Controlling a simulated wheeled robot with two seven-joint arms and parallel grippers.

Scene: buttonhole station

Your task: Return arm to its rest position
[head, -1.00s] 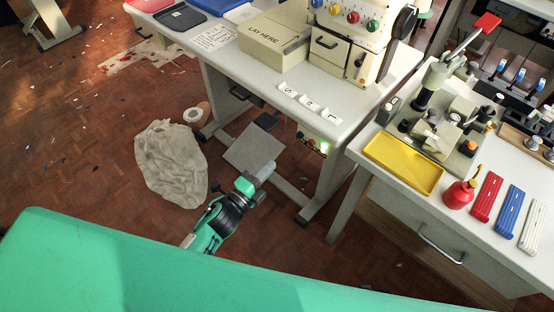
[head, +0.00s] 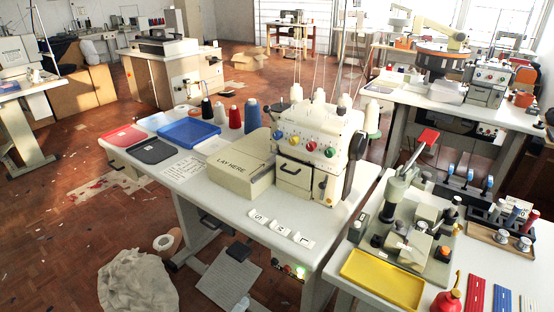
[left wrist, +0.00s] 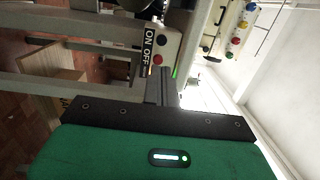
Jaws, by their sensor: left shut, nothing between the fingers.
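My left gripper (head: 242,303) barely shows at the bottom edge of the head view, as a small grey tip in front of the grey foot pedal plate under the sewing table. In the left wrist view its grey fingers (left wrist: 163,86) are closed together and hold nothing, beyond a black bar and my green wrist housing. An ON/OFF switch panel (left wrist: 157,50) with a red and a black button is behind the fingers. The rest of my left arm is out of the head view. My right gripper is in neither view.
The white sewing table (head: 235,222) carries a cream machine (head: 318,150) and a LAY HERE box (head: 240,165). At right, another bench holds a yellow tray (head: 382,280) and a press. A crumpled cloth (head: 137,283) lies on the floor at lower left.

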